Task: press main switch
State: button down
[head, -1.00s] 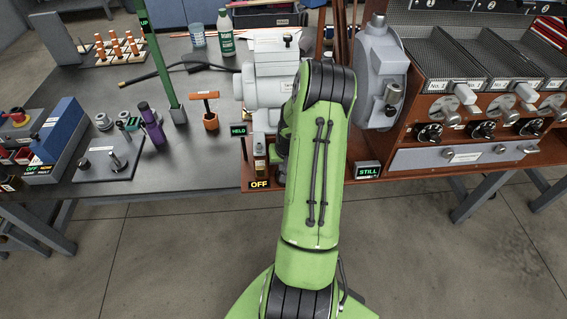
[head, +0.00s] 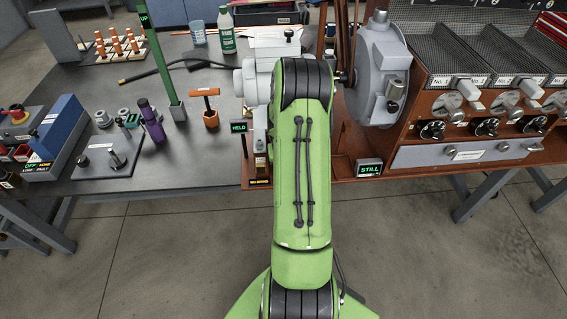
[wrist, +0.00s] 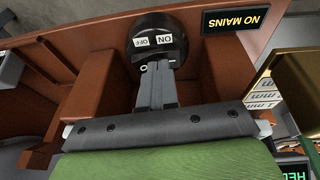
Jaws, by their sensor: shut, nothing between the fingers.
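The main switch (wrist: 150,28) is a round black part in a brown housing at the top of the wrist view. It carries white ON and OFF labels, which appear upside down. My gripper (wrist: 157,68) is shut and empty, with its fingertips right at the switch face just below the labels. I cannot tell whether they touch it. In the head view my green arm hides the gripper and switch. A small display reads NO MAINS (wrist: 237,19) in yellow beside the switch; it also shows in the head view (head: 259,182).
A HELD display (head: 238,127) and a STILL display (head: 369,169) flank my arm. The grey roaster drum (head: 380,75) stands behind on the right. A brass-coloured part (wrist: 285,75) is close to my gripper's right in the wrist view. An orange-handled tool (head: 210,110) stands on the table.

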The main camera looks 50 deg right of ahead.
jog(key=r+p, duration=0.2)
jog(key=r, duration=0.1)
jog(key=w+r+p, duration=0.1)
jog(key=shift+a+r, duration=0.25)
jog(key=a+r+p, duration=0.1)
jog(key=a+r, duration=0.3)
jog(key=r, duration=0.4)
jog(key=shift+a+r+p, duration=0.2)
jog(key=shift+p, duration=0.2)
jog(key=shift+w, duration=0.1)
